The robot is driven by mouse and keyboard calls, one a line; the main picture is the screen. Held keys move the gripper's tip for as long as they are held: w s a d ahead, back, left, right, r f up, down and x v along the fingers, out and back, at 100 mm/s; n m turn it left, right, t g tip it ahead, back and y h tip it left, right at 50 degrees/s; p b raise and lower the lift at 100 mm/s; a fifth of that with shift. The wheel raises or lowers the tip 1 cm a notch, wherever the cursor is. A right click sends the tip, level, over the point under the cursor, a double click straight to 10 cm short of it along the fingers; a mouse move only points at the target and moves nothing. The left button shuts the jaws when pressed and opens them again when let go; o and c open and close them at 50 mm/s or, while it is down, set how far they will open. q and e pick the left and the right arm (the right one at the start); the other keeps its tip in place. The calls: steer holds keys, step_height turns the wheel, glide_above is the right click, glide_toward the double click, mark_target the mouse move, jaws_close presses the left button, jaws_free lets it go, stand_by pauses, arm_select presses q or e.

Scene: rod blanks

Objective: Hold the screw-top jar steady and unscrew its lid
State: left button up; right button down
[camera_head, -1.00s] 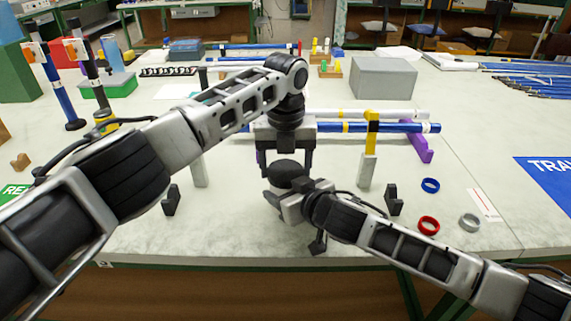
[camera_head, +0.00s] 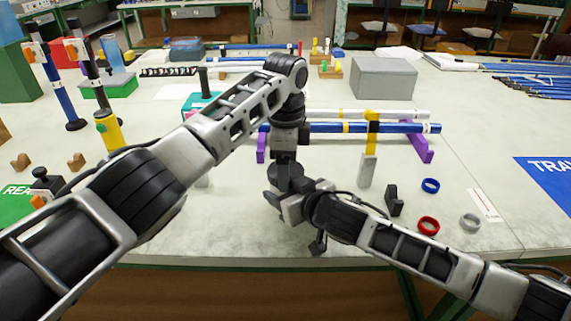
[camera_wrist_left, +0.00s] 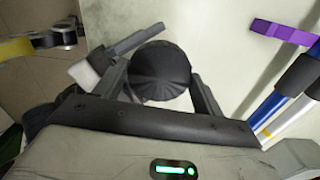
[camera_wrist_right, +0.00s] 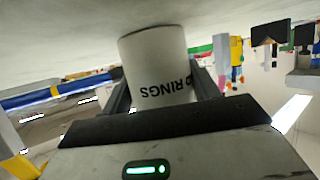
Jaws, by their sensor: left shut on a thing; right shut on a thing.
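The jar's round black ribbed lid (camera_wrist_left: 160,70) is between the fingers of my left gripper (camera_wrist_left: 162,92), seen from above. The white jar (camera_wrist_right: 155,65), marked RINGS, is between the fingers of my right gripper (camera_wrist_right: 160,92); that view is upside down. In the head view my left gripper (camera_head: 287,172) points straight down, turned edge-on, above my right gripper (camera_head: 283,200), which comes in from the right. The grippers hide most of the jar there. I cannot see the seam between lid and jar.
A blue ring (camera_head: 430,185), a red ring (camera_head: 428,226) and a grey ring (camera_head: 469,222) lie to the right. A blue rod (camera_head: 400,127) rests on purple supports (camera_head: 419,148) behind. A black block (camera_head: 394,201) stands right of the grippers. The table front is clear.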

arm_select(q)
steer(key=o, duration=1.1)
steer(key=shift+s, duration=0.1)
step_height(320, 180, up, 4)
steer(key=shift+d+f, duration=0.1)
steer(key=shift+r, duration=0.45)
steer(key=shift+c, duration=0.4)
steer(key=m, duration=0.2)
steer(key=shift+r+m, duration=0.3)
steer(key=shift+r, duration=0.1)
steer(key=m, duration=0.2)
steer(key=r+m, duration=0.1)
steer(key=m, duration=0.1)
steer(key=shift+d+r, duration=0.1)
steer(key=m, duration=0.2)
steer(key=r+m, duration=0.1)
steer(key=m, duration=0.2)
steer(key=shift+r+m, duration=0.1)
steer(key=shift+m, duration=0.2)
steer(key=shift+f, duration=3.95)
